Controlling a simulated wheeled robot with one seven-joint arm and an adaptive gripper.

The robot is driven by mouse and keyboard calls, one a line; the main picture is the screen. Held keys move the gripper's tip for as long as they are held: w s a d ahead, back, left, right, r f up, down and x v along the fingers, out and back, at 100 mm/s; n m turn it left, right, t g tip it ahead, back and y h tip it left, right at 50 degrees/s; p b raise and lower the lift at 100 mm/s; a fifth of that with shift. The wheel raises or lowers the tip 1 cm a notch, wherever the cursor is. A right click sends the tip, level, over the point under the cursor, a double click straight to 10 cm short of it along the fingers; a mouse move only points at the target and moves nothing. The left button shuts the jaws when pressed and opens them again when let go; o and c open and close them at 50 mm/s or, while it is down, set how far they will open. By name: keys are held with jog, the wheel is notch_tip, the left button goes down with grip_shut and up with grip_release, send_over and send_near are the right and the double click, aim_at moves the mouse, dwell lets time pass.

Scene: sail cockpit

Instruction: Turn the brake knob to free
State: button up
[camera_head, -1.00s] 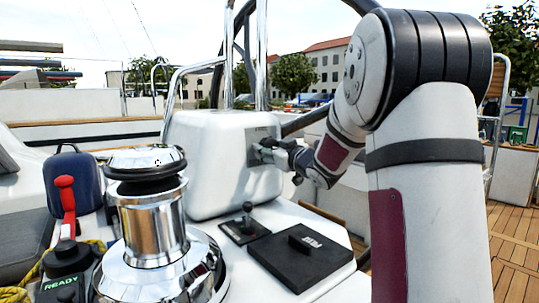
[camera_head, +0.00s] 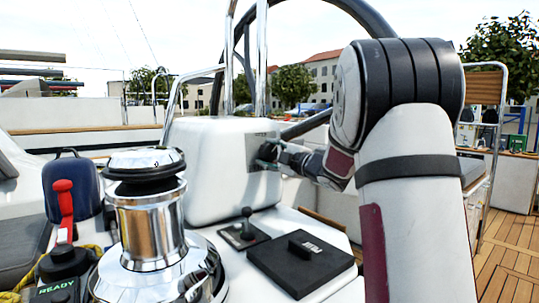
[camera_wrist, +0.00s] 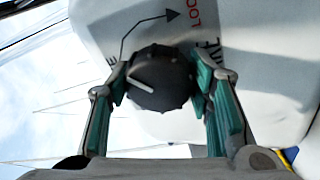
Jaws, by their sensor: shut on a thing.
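The brake knob (camera_wrist: 160,78) is a dark, ridged round knob with a pale pointer line, on the side of the white pedestal (camera_head: 208,170). In the wrist view my gripper (camera_wrist: 162,85) has its green-padded fingers on either side of the knob, shut on it. The pointer line slants between left and lower right. A dark arrow and the red letters "LOC" are printed on the panel by the knob; the rest of the lettering is partly cut off or hidden. In the head view my gripper (camera_head: 268,157) is at the pedestal's right side and hides the knob.
A chrome winch (camera_head: 148,225) stands in front of the pedestal. A small lever (camera_head: 246,225) and a black hatch box (camera_head: 302,262) lie on the white deck. A red-handled lever (camera_head: 65,205) is at the left. The steering wheel rim (camera_head: 375,25) rises behind.

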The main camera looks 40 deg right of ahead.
jog(key=n+y, duration=0.1)
jog(key=n, duration=0.5)
jog(key=shift+g, duration=0.3)
jog(key=shift+n+y, duration=0.4)
jog(key=shift+n, duration=1.7)
jog(key=o, duration=1.1)
jog(key=shift+o, duration=0.2)
jog(key=s+d, duration=0.2)
jog(key=s, duration=1)
jog(key=shift+w+r, duration=0.1)
